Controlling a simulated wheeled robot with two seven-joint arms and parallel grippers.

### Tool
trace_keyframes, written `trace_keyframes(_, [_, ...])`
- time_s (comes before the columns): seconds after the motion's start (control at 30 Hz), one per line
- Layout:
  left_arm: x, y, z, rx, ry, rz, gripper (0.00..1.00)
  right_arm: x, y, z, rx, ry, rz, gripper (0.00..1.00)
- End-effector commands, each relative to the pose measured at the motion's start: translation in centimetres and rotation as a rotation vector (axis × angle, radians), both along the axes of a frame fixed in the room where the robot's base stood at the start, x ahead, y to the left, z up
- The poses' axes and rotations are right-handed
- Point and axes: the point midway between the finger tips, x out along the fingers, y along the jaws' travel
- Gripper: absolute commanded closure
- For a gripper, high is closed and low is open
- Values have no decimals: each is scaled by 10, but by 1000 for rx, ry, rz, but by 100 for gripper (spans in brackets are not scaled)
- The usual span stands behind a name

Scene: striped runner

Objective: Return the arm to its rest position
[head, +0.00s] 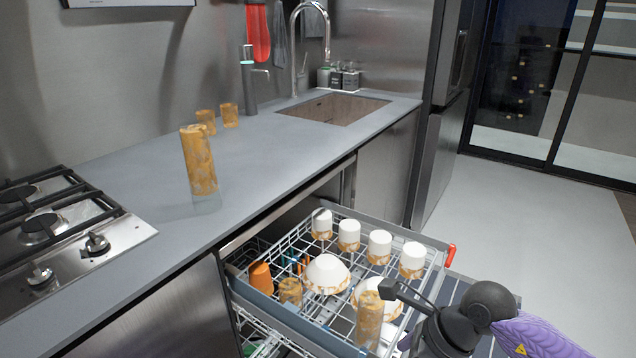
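My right arm (483,305) comes in from the lower right, with a purple section and dark joints. My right gripper (393,291) is above the front right part of the dishwasher rack. Its dark finger end is close to a tall amber-patterned glass (369,322) in the rack. I cannot tell whether they touch or whether the gripper is open or shut. My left gripper is not in view.
The pulled-out dishwasher rack (270,308) holds white cups (380,245), bowls (326,272), a short glass (290,291) and an orange cup (261,277). A tall amber glass (198,160) and two shorter ones stand on the counter (255,165). The floor at right is clear.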

Motion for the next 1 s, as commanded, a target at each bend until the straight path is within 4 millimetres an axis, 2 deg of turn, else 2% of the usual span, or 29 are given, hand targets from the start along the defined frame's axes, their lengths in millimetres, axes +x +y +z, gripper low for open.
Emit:
trace_keyframes(0.17, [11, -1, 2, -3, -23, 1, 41, -3, 27, -13, 270, 137, -182, 0])
trace_keyframes(0.27, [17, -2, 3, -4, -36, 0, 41, -2, 41, -21, 453, 240, -341, 0])
trace_keyframes(0.37, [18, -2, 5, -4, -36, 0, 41, 2, 47, -34, 668, 375, -580, 0])
trace_keyframes(0.47, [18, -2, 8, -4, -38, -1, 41, 7, 40, -60, 899, 544, -932, 0])
trace_keyframes(0.57, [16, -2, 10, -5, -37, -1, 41, 0, 13, -106, 1093, 712, -1378, 0])
trace_keyframes(0.67, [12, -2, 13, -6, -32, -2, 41, -27, -20, -160, 1200, 833, -1817, 0])
trace_keyframes(0.77, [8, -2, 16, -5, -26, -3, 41, -88, -55, -222, 1230, 919, -2321, 0])
trace_keyframes(0.83, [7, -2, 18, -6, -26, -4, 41, -149, -74, -262, 1192, 941, -2691, 0])
trace_keyframes(0.87, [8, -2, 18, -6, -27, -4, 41, -177, -80, -275, -1111, -895, 2721, 0])
trace_keyframes(0.9, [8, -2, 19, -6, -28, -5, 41, -215, -86, -290, -964, -802, 2641, 0])
trace_keyframes(1.0, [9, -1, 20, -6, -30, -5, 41, -302, -90, -311, -674, -605, 2459, 0])
